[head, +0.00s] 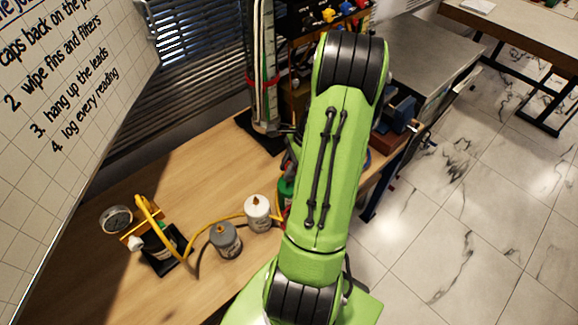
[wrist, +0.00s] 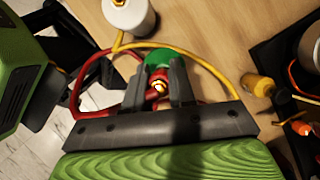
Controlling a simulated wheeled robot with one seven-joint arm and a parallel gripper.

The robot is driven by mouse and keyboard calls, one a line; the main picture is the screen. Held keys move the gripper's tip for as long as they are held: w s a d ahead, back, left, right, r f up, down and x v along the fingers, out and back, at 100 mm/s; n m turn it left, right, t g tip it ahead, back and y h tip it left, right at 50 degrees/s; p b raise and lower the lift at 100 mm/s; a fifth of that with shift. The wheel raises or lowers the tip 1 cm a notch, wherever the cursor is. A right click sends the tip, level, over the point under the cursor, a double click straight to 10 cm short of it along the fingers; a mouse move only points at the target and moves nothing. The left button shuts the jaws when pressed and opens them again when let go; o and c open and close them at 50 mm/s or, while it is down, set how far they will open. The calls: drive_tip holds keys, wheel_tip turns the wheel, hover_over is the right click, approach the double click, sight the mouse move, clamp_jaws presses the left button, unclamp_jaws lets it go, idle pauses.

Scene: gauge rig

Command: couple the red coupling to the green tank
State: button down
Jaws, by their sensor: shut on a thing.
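In the wrist view my gripper (wrist: 164,72) is shut on the red coupling (wrist: 153,94), which shows red with a bright brass-coloured end between the two fingers. The green tank (wrist: 158,56) is just beyond the fingertips. The coupling lines up with it in the picture, but I cannot tell whether they touch. In the head view only a strip of the green tank (head: 286,190) shows beside my arm, which hides the gripper and the coupling.
A white tank (head: 258,214) and a grey tank (head: 226,241) stand left of the green tank. A yellow hose (wrist: 210,66) and a red hose (wrist: 92,80) loop around the gripper. A gauge (head: 116,220) and black-based stand (head: 165,250) are further left on the wooden bench (head: 200,165).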

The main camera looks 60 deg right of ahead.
drive_tip(key=shift+f+b, duration=0.6)
drive_tip(key=shift+f, duration=0.4)
drive_tip(key=shift+f, duration=0.15)
idle(0.4)
drive_tip(key=c, duration=1.1)
unclamp_jaws()
drive_tip(key=o, duration=0.6)
drive_tip(key=shift+c, duration=0.2)
